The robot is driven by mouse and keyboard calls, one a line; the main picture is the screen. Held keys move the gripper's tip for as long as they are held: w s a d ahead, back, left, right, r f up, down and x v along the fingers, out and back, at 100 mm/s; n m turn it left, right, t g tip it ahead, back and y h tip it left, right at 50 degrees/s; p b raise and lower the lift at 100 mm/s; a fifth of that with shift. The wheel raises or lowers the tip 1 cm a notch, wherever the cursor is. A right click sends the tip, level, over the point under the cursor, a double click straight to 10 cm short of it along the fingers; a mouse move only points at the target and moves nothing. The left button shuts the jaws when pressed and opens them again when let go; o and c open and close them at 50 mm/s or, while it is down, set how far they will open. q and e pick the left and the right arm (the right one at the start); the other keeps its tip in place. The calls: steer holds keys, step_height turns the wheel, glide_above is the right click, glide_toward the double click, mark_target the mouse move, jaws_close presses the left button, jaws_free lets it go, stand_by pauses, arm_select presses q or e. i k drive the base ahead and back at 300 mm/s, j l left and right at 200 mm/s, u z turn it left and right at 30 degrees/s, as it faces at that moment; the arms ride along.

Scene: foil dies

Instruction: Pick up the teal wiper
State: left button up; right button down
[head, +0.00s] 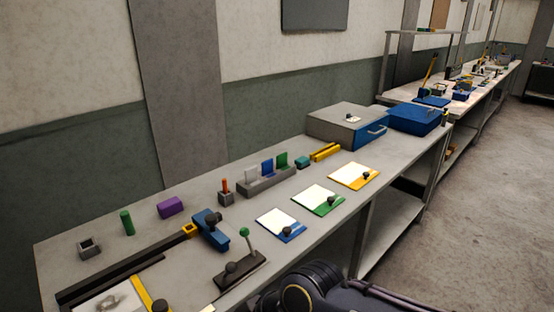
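A small teal block-like piece (303,162), which looks like the teal wiper, lies on the grey workbench (215,228) near its back edge. It sits between the slotted grey holder and a yellow piece (325,152). Nothing covers it, but it is too small to make out its details. Neither of my gripper's fingers shows. Only a dark arm part of mine is seen at the bottom, in front of the bench and apart from the teal piece.
The grey holder (266,182) carries white, blue and green plates. Blue, green and yellow-edged pads (354,177) line the front edge. A grey-and-blue case (347,126) and blue bin (414,119) stand beyond. A lever with green knob (244,232) rises at the near front. The floor at right is clear.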

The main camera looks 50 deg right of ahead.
mark_target(303, 162)
steer(key=z, duration=1.85)
steer(key=u, duration=1.25)
steer(key=l+u, duration=0.2)
steer(key=u, duration=0.15)
steer(key=l+u, duration=0.45)
steer(key=u, duration=0.25)
steer(key=k+l+u, duration=0.15)
steer(key=l, duration=0.3)
steer(key=k+l+u, duration=0.1)
steer(key=l, duration=0.3)
steer(key=k+l+u, duration=0.15)
steer(key=l, duration=0.25)
steer(key=k+l+u, duration=0.15)
steer(key=l, duration=0.25)
steer(key=k+l+u, duration=0.1)
steer(key=k+l, duration=0.25)
steer(key=l, duration=0.75)
steer(key=k+l, duration=0.15)
steer(key=l, duration=0.25)
steer(key=k+l, duration=0.1)
steer(key=l, duration=0.35)
